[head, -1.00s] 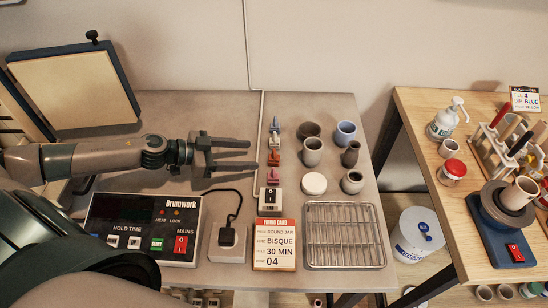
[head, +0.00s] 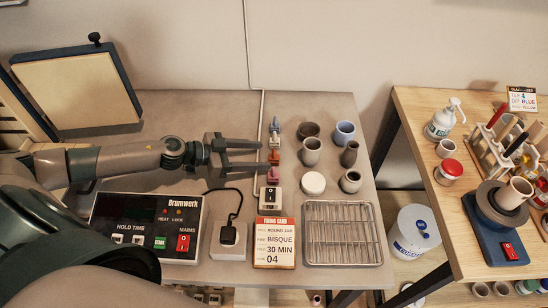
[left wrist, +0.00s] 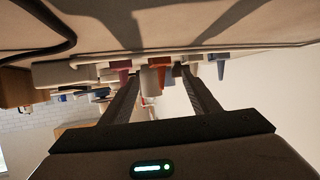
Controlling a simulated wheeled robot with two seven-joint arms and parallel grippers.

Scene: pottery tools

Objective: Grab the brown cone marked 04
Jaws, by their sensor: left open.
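A row of small cones stands on the grey table. The reddish-brown cone (head: 274,157) is in the middle of the row, with a pink cone (head: 272,173) on its near side and a grey-blue cone (head: 275,125) at the far end. No cone's number is readable. My left gripper (head: 259,156) is open and empty, its fingertips just left of the brown cone, one to each side of its line. In the left wrist view, a brown-orange cone (left wrist: 157,77) shows between the open fingertips (left wrist: 161,76); contact cannot be told. My right gripper is out of view.
Several pots, including a blue one (head: 345,132), stand right of the cones. A white switch block (head: 271,196) and a firing card (head: 274,243) lie nearer, beside a wire rack (head: 343,234). A kiln controller (head: 148,226) sits below my left arm.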

